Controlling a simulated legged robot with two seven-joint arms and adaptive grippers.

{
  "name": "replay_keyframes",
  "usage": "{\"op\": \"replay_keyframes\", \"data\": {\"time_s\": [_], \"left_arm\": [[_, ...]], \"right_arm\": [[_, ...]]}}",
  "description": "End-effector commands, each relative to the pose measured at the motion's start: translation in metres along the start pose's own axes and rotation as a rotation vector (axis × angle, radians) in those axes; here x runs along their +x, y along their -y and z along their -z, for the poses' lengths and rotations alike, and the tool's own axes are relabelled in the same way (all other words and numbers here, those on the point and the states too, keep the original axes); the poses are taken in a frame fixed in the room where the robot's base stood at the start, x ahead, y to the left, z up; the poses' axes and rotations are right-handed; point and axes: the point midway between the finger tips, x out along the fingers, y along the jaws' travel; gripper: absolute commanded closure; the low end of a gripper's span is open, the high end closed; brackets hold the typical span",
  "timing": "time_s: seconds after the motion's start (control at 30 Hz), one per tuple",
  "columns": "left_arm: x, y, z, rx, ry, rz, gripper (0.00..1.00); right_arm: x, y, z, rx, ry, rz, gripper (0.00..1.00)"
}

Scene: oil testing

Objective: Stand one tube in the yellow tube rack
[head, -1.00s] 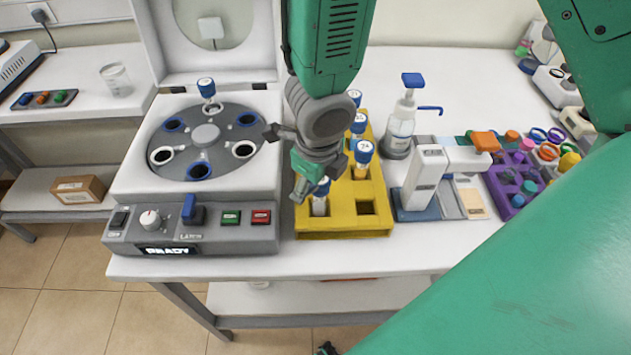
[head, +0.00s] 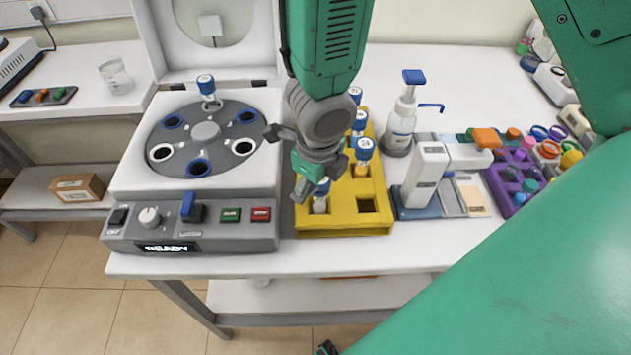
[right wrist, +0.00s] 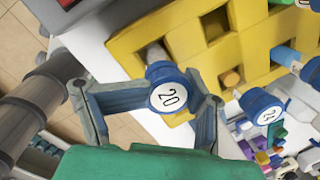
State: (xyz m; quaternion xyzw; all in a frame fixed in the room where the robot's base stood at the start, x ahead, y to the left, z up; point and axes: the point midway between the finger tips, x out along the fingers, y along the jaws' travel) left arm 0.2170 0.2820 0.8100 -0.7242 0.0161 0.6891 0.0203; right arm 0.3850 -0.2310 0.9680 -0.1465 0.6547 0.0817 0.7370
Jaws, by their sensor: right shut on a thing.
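The yellow tube rack (head: 345,222) stands on the white bench, right of the centrifuge. My right gripper (head: 318,180) is over its front left corner, shut on the blue cap of a tube (head: 320,204). The right wrist view shows this cap (right wrist: 168,88), marked 20, between the fingers of my right gripper (right wrist: 160,112). The tube is roughly upright in the rack's front left hole; how deep it sits I cannot tell. Tube 24 (head: 364,150) and other blue-capped tubes (head: 359,122) stand in the rack. The front right hole is empty.
The open centrifuge (head: 205,150) on the left holds a blue-capped tube (head: 206,86) at the back of its rotor. A pump bottle (head: 402,115), a white dispenser (head: 425,175) and a purple organiser (head: 510,180) stand right of the rack. A bench strip in front is clear.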

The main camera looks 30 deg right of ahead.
Motion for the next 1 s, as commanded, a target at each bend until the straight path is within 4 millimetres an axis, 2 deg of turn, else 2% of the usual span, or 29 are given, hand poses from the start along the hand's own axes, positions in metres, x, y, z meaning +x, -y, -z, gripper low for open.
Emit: {"op": "replay_keyframes", "data": {"time_s": [0.37,0.4,0.47,0.5,0.87,1.0], "left_arm": [[-0.0012,0.0,0.0001,0.0,0.0,0.0,1.0],[-0.0012,0.0,0.0001,0.0,0.0,0.0,1.0],[-0.0011,0.0,0.0001,0.0,0.0,0.0,1.0],[-0.0011,0.0,0.0001,0.0,0.0,0.0,1.0],[-0.0015,0.0,-0.0008,0.0,-0.002,0.0,1.0],[-0.0019,-0.0001,-0.0024,0.0,-0.002,0.0,1.0]], "right_arm": [[0.0,0.0002,0.0005,0.001,0.0,0.0,1.0],[0.0,0.0002,0.0005,0.001,0.0,0.0,0.52],[0.0,0.0002,0.0005,0.001,0.0,0.0,0.31],[0.0,0.0003,0.0005,0.001,0.0,0.0,0.16],[-0.0004,0.0002,0.0005,0.001,0.0,0.0,0.15],[-0.0064,0.0004,0.0004,0.005,0.0,-0.002,0.15]]}}
